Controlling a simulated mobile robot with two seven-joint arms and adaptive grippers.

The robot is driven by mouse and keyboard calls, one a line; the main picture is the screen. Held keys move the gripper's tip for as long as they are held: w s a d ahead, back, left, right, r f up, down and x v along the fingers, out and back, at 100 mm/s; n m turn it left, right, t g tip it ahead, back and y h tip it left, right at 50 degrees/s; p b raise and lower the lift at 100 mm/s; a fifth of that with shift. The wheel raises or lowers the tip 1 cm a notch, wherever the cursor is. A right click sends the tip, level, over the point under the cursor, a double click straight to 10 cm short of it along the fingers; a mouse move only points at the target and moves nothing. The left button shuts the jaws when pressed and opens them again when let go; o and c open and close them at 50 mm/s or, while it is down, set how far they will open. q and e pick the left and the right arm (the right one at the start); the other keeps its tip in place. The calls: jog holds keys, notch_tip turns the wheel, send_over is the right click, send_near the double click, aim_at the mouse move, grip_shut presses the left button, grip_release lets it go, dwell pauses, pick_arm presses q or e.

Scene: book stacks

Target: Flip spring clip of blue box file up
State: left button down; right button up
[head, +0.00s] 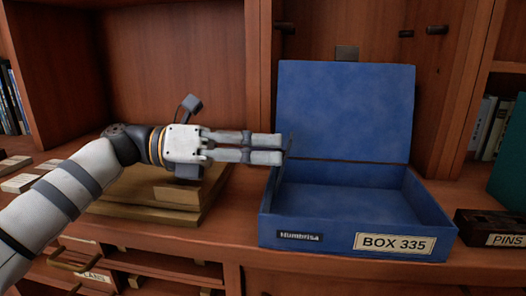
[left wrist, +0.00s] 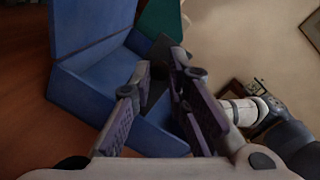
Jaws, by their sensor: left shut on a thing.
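The blue box file (head: 345,110) stands on the wooden shelf with its lid raised and its tray open. Its front has a "BOX 335" label. The spring clip (head: 290,144) shows as a thin dark piece at the tray's left rear, at my fingertips; its outline is mostly hidden. My left gripper (head: 283,149) reaches in level from the left and is shut on the clip.
Flat wooden boards (head: 145,190) lie under my left arm. A dark wooden tray (head: 490,225) labelled "PINS" is right of the box file, with a green object (head: 510,150) behind it. Shelf uprights and books flank the scene. The tray inside is empty.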

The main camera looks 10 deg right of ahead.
pick_arm(q)
jog(key=c, duration=1.5)
grip_release()
jog(key=shift+d, duration=0.1)
jog(key=shift+c, duration=0.2)
jog(key=a, duration=0.4)
jog(key=w+a, duration=0.1)
jog(key=a, duration=0.3)
jog(key=w+a, duration=0.1)
jog(key=a, duration=0.3)
jog(key=shift+r, duration=0.25)
